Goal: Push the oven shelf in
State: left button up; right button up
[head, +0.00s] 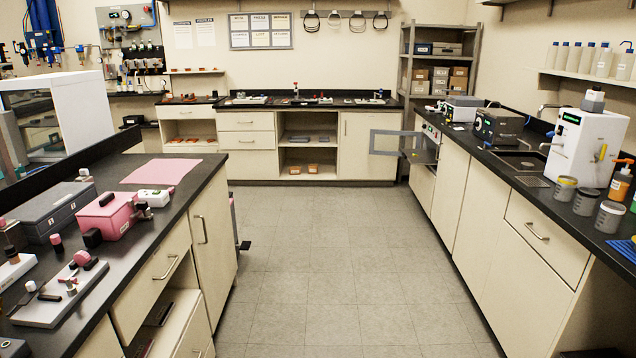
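The oven (430,134) is built into the far end of the right-hand counter, under the worktop. Its grey framed door (397,132) with a window stands open, swung out to the left over the aisle. A grey oven shelf (420,156) shows at the opening, low behind the door, and seems to stick out of the oven. It is small at this distance, so how far it sticks out is hard to tell. Neither of my grippers can be made out in the head view, and nothing touches the door or shelf.
The tiled floor (320,255) between the counters is clear up to the oven. The left counter (175,192) holds a pink box (106,214) and small devices. The right counter carries a white instrument (583,150) and jars. A metal rack (440,60) stands beyond the oven.

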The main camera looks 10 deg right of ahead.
aim_at(425, 156)
jog(key=i+l+z, duration=0.3)
jog(key=i, duration=0.15)
jog(key=i+l+z, duration=0.1)
jog(key=i+z, duration=0.2)
jog(key=i, duration=0.2)
jog(key=i+z, duration=0.3)
jog(key=i, duration=1.55)
jog(key=i+l, duration=0.1)
jog(key=i, duration=1.25)
jog(key=i+u, duration=0.1)
jog(key=i, duration=1.3)
